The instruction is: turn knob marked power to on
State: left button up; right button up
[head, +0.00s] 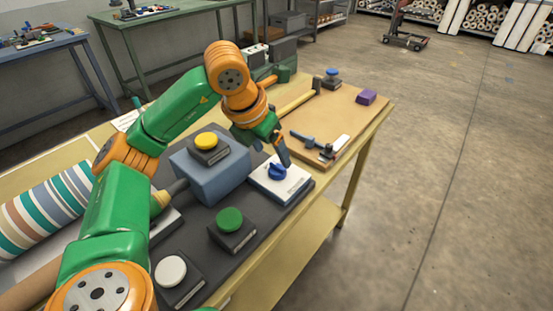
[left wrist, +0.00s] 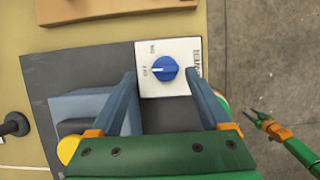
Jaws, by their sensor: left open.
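The blue knob (head: 276,172) sits on a white plate (head: 292,184) at the right end of the dark panel. In the left wrist view the knob (left wrist: 166,69) has a white pointer line aimed left, at the OFF mark; ON is printed above. Lettering on the plate's right side is too small to read surely. My left gripper (head: 284,158) is open above the knob. In the left wrist view its fingers (left wrist: 161,75) stand on either side of the knob, apart from it. My right gripper (left wrist: 260,117) shows small at the right of the left wrist view, its jaws unclear.
A yellow button (head: 206,140) on a blue-grey box (head: 222,172), a green button (head: 230,219) and a white button (head: 171,271) share the panel. A wooden board (head: 345,118) with tools lies behind. A striped roll (head: 45,212) is at left.

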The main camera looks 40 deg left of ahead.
aim_at(277, 166)
pick_arm(q)
jog(key=shift+s+d+f, duration=0.1)
jog(key=shift+d+f, duration=0.2)
jog(key=shift+f, duration=0.25)
jog(key=shift+d+f, duration=0.3)
jog(key=shift+f, duration=0.25)
jog(key=shift+w+a+f, duration=0.25)
jog(key=shift+w+f, duration=0.3)
jog(key=shift+f, duration=0.3)
jog(key=shift+w, duration=0.1)
jog(key=shift+s+d+r, duration=0.1)
jog(key=shift+s, duration=0.1)
jog(key=c, duration=0.6)
grip_shut()
pick_arm(e)
jog(key=shift+s+d, duration=0.2)
jog(key=shift+s, duration=0.45)
